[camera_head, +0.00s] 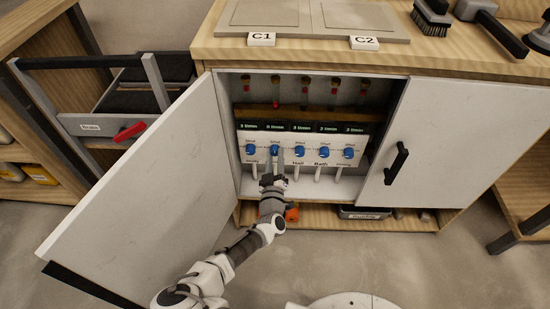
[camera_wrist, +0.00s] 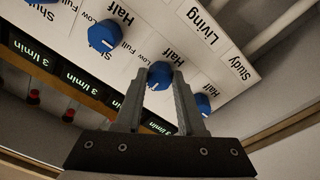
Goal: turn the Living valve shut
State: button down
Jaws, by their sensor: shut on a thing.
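The Living valve (camera_wrist: 160,76) is a blue round knob on a white panel, second from the left in the row in the head view. My gripper (camera_wrist: 159,74) is shut on this knob, with one grey finger on each side. In the head view my gripper (camera_head: 273,168) reaches the panel from below and covers the label under that knob. The Study valve (camera_head: 251,149) is just to its left; in the wrist view its knob (camera_wrist: 203,103) sits close by the right finger. The Living knob's pointer is too small to read surely.
More blue knobs, including Hall (camera_head: 299,150) and Bath (camera_head: 323,152), continue rightward. Dark flow displays (camera_head: 301,127) and tubes with red floats stand above. The left cabinet door (camera_head: 150,185) is swung open beside my arm. The right door (camera_head: 440,140) is shut.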

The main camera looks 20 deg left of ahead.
jog(key=shift+r, duration=0.1)
jog(key=c, duration=0.5)
grip_release()
